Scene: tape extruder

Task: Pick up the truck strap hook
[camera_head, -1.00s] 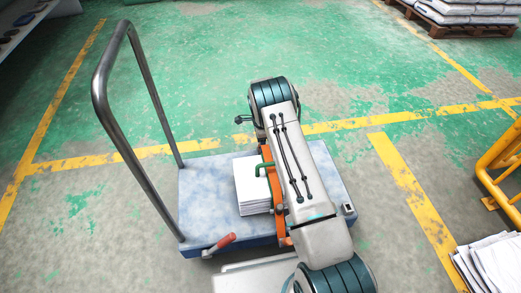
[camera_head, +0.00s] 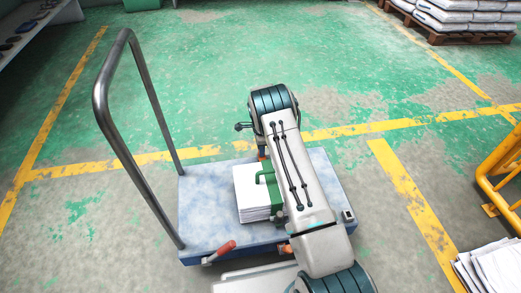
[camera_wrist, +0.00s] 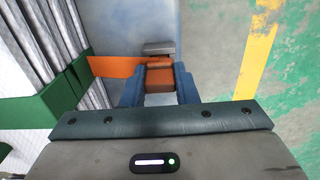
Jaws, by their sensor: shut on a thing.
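In the wrist view my gripper (camera_wrist: 160,88) is shut on the truck strap hook (camera_wrist: 159,76), an orange block with a grey metal end (camera_wrist: 158,47) between my two blue fingers. An orange strap (camera_wrist: 113,66) runs left from it towards a stack wrapped by a green band (camera_wrist: 40,110). In the head view my arm hides the gripper and most of the strap. Small orange parts show at its edge, one near the top (camera_head: 262,154) and one low down (camera_head: 285,248).
A blue-white cart (camera_head: 205,205) with a tall metal handle (camera_head: 103,95) carries a white paper stack (camera_head: 252,190) with a green part on it. A red-gripped lever (camera_head: 226,247) sits at its near edge.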

